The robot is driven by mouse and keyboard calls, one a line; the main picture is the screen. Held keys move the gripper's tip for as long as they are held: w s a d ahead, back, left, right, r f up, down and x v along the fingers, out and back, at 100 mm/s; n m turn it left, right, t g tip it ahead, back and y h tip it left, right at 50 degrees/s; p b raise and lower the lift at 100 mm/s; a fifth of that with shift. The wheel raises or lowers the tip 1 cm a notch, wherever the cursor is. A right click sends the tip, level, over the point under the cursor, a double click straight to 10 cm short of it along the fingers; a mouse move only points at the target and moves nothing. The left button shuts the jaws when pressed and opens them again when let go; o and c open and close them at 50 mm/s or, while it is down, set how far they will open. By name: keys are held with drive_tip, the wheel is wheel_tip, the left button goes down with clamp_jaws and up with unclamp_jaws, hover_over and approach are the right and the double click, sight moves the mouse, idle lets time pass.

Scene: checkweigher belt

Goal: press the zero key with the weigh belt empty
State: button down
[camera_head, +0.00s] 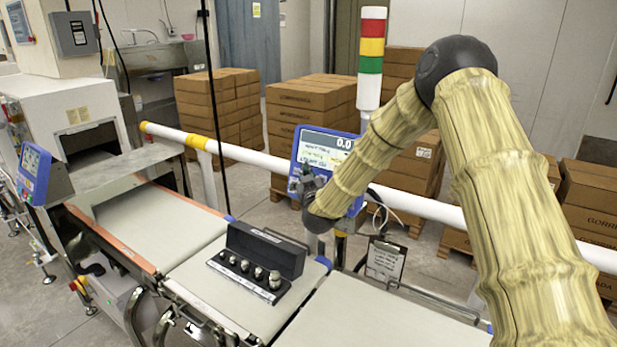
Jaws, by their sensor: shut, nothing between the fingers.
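The blue indicator terminal (311,149) stands behind the belts, its screen showing "0.0" at the top right and lines of smaller text. My gripper (304,187) is shut and empty, at the lower left part of the terminal's front. The zero key cannot be made out; my gripper and wrist cover part of the terminal's lower face. Whether the fingertips touch it I cannot tell. The middle belt (205,288), apparently the weigh belt, is not empty: an open black case (286,257) with several metal weights (246,266) sits on it.
A white rail (270,159) runs behind the belts. A red, yellow and green stack light (371,46) rises beside the terminal. A clipboard (384,259) hangs right of it. The left belt (150,222) and right belt (365,318) look clear. Cartons (300,105) stand behind.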

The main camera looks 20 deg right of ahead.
drive_tip(key=shift+s+a, duration=0.25)
drive_tip(key=shift+a, duration=0.5)
drive_tip(key=shift+s+a+r, duration=0.2)
drive_tip(key=shift+s+a, duration=0.3)
drive_tip(key=shift+a, duration=0.15)
drive_tip(key=shift+s+a+r, duration=0.25)
drive_tip(key=shift+s+a, duration=0.2)
drive_tip(key=shift+a, duration=0.15)
drive_tip(key=shift+s+a+r, duration=0.2)
drive_tip(key=shift+s+a, duration=0.3)
drive_tip(key=shift+a, duration=0.15)
